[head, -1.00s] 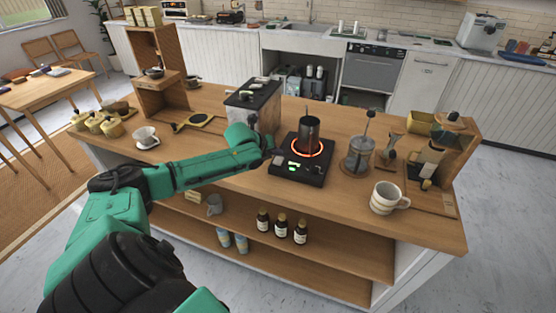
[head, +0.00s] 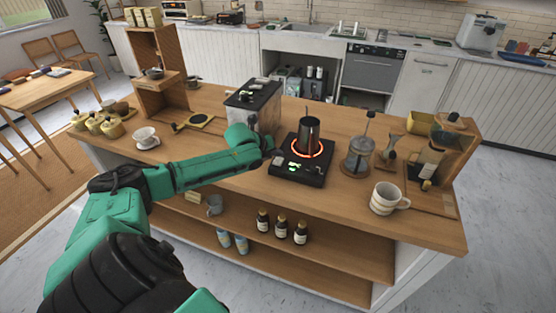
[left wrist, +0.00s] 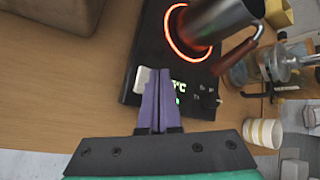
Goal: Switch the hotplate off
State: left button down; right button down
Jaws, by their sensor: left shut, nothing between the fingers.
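The black hotplate (head: 284,168) sits on the wooden cart top with its ring glowing orange-red. A dark metal pot (head: 309,132) stands on the ring. In the left wrist view the hotplate (left wrist: 150,45) shows a lit green display (left wrist: 178,86) and a pale switch (left wrist: 141,79) at its near left corner. My left gripper (left wrist: 160,75) is shut and empty, its purple fingers over the front panel beside the pale switch and the display. I cannot tell whether the fingertips touch the panel. In the head view the left gripper (head: 271,150) is at the hotplate's left edge. My right gripper is not in view.
A French press (head: 359,155) and a striped mug (head: 388,198) stand right of the hotplate. A grey box with a dark top (head: 254,103) stands behind left. Bottles (head: 281,227) are on the shelf below. The cart top left of the hotplate is mostly clear.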

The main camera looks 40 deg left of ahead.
aim_at(277, 162)
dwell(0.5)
pick_arm(q)
jog(key=shift+f, duration=0.45)
jog(key=shift+f, duration=0.55)
dwell(0.4)
jog(key=shift+r, duration=0.15)
jog(key=shift+r+p, duration=0.85)
jog(key=shift+r, duration=0.05)
notch_tip(277, 162, up, 6)
jog(key=p, duration=0.6)
jog(key=shift+f, duration=0.1)
